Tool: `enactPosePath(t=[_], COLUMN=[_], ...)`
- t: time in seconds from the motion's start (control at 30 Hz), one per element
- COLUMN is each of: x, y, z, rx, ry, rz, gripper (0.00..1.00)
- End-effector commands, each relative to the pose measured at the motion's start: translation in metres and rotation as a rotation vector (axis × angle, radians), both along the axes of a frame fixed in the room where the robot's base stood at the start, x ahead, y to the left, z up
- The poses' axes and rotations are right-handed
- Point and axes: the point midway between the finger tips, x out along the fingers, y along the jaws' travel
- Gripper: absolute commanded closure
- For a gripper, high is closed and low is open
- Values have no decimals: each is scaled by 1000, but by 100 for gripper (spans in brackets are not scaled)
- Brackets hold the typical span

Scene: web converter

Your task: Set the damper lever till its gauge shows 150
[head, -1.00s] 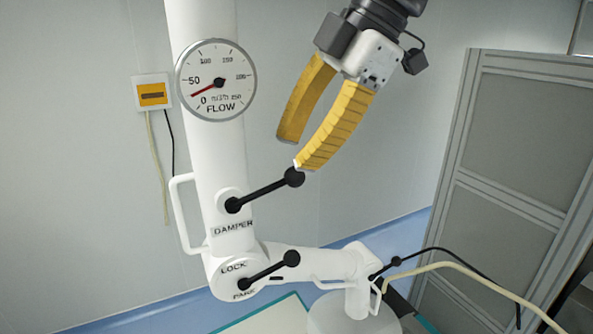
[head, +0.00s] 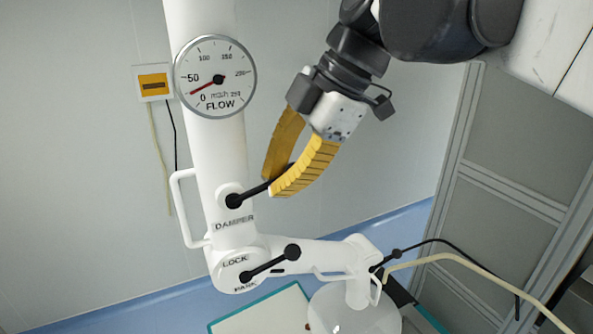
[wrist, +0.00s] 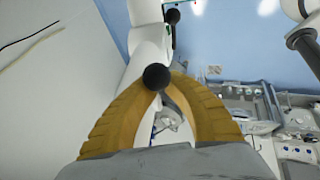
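The damper lever (head: 254,190) is a black arm slanting up and right from its pivot above the DAMPER label on the white column. Its black ball knob shows in the wrist view (wrist: 156,77), at the fingertips; in the head view my near finger hides it. My gripper (head: 276,183) has two curved yellow fingers, one on each side of the lever's end. They look apart; contact with the knob is not clear. The round FLOW gauge (head: 215,76) is above, its red needle pointing lower left, between 0 and 50.
A second black lever (head: 270,263) sits just below, by the LOCK and PARK labels. A white handle (head: 180,210) sticks out left of the column. A grey framed panel (head: 520,180) stands at the right. A wall box (head: 153,84) with cables hangs at the left.

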Motion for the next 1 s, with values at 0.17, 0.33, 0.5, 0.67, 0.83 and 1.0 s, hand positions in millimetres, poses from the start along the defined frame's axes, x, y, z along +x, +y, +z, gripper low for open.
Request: enactPosePath(t=[0.17,0.33,0.5,0.67,0.83,1.0], x=[-1,-3,-4,-4,-3,-3], y=[0,4,7,6,6,6], z=[1,10,15,15,15,15], rx=[-5,-104,-193,-208,-207,-207], ry=[-2,-59,-113,-122,-122,-122], rz=[1,7,5,0,0,0], gripper=[100,100,100,100,100,69])
